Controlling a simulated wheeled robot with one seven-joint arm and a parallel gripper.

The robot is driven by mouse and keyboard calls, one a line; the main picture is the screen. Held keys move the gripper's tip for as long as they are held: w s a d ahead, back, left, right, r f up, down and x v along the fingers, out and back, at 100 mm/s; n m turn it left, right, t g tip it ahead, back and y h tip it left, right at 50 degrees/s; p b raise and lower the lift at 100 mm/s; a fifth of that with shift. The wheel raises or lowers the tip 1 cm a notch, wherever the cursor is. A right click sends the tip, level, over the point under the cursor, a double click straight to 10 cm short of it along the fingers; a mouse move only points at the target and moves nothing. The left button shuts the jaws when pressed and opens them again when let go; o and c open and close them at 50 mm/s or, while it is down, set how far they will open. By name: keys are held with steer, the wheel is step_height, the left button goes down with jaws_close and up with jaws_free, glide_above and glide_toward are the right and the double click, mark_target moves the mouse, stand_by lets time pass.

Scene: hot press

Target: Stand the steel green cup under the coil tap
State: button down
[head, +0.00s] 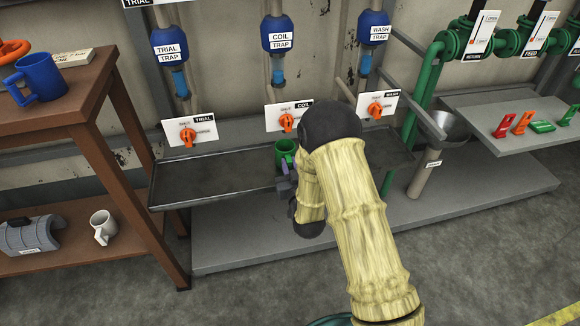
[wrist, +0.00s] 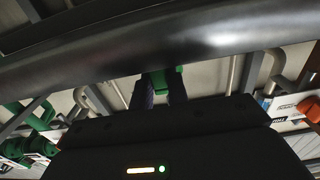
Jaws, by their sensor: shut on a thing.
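The green cup (head: 286,151) is at the tray's middle, below and roughly in line with the orange coil tap (head: 287,122). My gripper (head: 286,172) is shut on the green cup, mostly hidden by my arm. In the wrist view the two dark fingers (wrist: 161,93) close on a green part of the cup (wrist: 166,79). The cup looks upright; I cannot tell whether its base touches the tray (head: 205,185). The coil tap's plate is partly hidden by my arm at its right.
The trial tap (head: 188,136) is to the left and the wash tap (head: 376,108) to the right. A blue mug (head: 40,77) and a white mug (head: 103,226) are on the wooden shelves. A funnel (head: 440,128) stands at right. The tray's left half is clear.

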steer(key=shift+f, duration=0.15)
steer(key=c, duration=1.4)
jaws_free()
steer(key=shift+o, duration=0.2)
steer(key=shift+s, duration=0.2)
steer(key=v, duration=1.1)
steer(key=shift+s+d+p, duration=0.2)
steer(key=shift+p, duration=0.25)
steer(key=shift+s+a+r, duration=0.1)
steer(key=shift+s+r, duration=0.1)
steer(key=shift+r, duration=0.05)
steer(key=shift+w, duration=0.1)
